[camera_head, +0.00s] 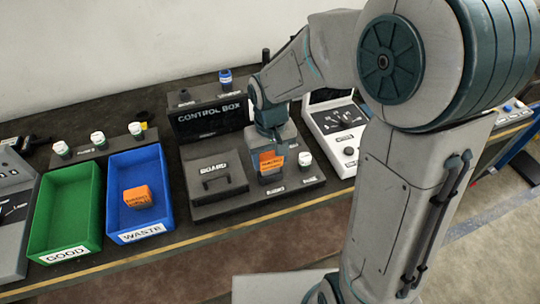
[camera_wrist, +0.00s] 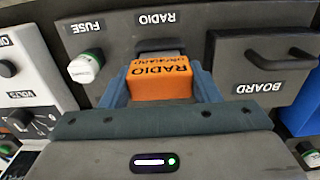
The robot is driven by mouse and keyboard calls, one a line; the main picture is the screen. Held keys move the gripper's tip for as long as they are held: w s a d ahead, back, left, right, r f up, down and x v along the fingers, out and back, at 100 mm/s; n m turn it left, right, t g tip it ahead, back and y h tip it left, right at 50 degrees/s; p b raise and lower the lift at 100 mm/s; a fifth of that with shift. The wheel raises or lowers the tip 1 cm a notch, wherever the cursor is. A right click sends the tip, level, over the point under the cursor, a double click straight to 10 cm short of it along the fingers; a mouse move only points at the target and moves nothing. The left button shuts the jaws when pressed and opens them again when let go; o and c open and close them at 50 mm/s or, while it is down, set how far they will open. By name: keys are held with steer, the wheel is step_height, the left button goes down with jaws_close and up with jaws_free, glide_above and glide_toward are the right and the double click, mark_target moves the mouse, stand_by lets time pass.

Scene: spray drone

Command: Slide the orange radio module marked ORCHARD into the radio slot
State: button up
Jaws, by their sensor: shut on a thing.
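My gripper (camera_wrist: 160,98) is shut on an orange radio module (camera_wrist: 159,82), with one blue-grey finger on each side. The module's marking reads RADIO and, less clearly, ORCHARD, upside down in the wrist view. The module (camera_head: 271,161) also shows in the head view, above the dark panel between the BOARD cover and the white-capped fuse. In the wrist view, part of the radio slot (camera_wrist: 160,45) shows just beyond the module, by the RADIO label. The module hides the rest of the slot. I cannot tell whether the module has entered it.
The BOARD cover (camera_head: 215,177) with a handle stands left of the module, and a white-capped fuse (camera_head: 305,160) right. Another orange module (camera_head: 138,197) lies in the blue WASTE bin (camera_head: 159,222). A green GOOD bin (camera_head: 41,228) is farther left. The CONTROL BOX lid (camera_head: 207,121) stands behind.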

mark_target(270, 156)
steer(key=shift+f+b, duration=0.95)
steer(key=shift+f, duration=0.25)
steer(key=o, duration=1.3)
steer(key=shift+o, duration=0.2)
step_height(270, 156, up, 14)
steer(key=shift+f, duration=0.1)
